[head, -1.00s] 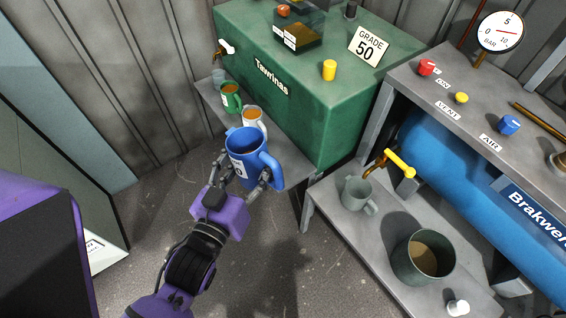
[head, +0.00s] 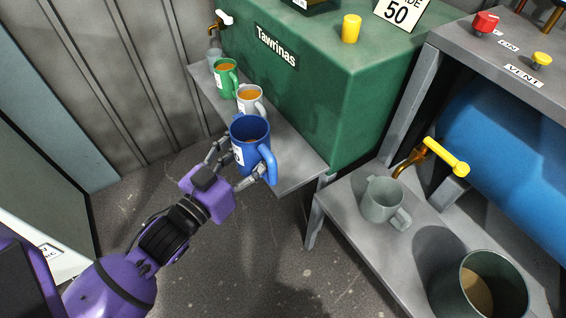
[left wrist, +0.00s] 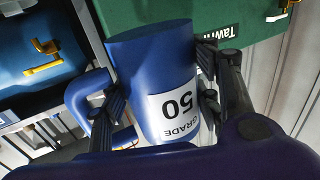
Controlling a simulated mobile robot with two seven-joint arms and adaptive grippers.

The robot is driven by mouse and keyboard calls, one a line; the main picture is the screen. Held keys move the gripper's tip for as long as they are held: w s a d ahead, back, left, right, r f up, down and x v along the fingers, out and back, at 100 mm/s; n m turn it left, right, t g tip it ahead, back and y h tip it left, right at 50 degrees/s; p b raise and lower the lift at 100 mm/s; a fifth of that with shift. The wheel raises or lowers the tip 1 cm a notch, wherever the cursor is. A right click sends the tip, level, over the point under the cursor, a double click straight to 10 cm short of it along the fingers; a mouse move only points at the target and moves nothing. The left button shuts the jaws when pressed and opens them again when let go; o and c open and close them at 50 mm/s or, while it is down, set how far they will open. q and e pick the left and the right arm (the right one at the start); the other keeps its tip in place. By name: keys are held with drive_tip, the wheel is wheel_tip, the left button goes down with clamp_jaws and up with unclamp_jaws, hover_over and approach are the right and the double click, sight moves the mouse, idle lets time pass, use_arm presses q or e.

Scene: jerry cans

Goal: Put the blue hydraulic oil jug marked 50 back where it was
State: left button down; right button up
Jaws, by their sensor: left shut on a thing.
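The blue jug (head: 251,138) with dark liquid inside is between the fingers of my left gripper (head: 240,172), which is shut on it. In the left wrist view the blue jug (left wrist: 152,80) shows a white label reading GRADE 50, with a gripper finger on each side. The jug is over the near part of the narrow grey shelf (head: 292,160) in front of the green Tawrinas tank (head: 320,85). I cannot tell whether its base touches the shelf. A white jug (head: 250,98) and a green jug (head: 226,77) stand behind it on that shelf. My right gripper is not in view.
A grey-green jug (head: 383,200) stands on the lower grey bench at right, below a yellow-handled tap (head: 446,156). A dark green pot (head: 478,285) of brown liquid is nearby.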

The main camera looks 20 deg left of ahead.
use_arm(q)
drive_tip(key=shift+w+f+b, duration=0.35)
drive_tip(key=shift+w, duration=0.25)
drive_tip(key=w+f+b, duration=0.1)
drive_tip(key=w+f, duration=0.2)
drive_tip(key=w, duration=0.1)
drive_tip(key=w+d+f+b, duration=0.1)
drive_tip(key=w+f+b, duration=0.1)
drive_tip(key=w+f, duration=0.1)
drive_tip(key=w+f+b, duration=0.2)
drive_tip(key=w, duration=0.3)
drive_tip(key=shift+w+d+f, duration=0.2)
drive_tip(key=shift+w+f, duration=0.1)
drive_tip(key=shift+f, duration=0.1)
drive_tip(key=shift+w+f, duration=0.15)
drive_tip(key=shift+f, duration=0.1)
wheel_tip(320, 180, down, 4)
drive_tip(key=shift+w+r+b, duration=0.15)
drive_tip(key=shift+r+b, duration=0.1)
drive_tip(key=shift+b, duration=0.95)
drive_tip(key=shift+r, duration=0.15)
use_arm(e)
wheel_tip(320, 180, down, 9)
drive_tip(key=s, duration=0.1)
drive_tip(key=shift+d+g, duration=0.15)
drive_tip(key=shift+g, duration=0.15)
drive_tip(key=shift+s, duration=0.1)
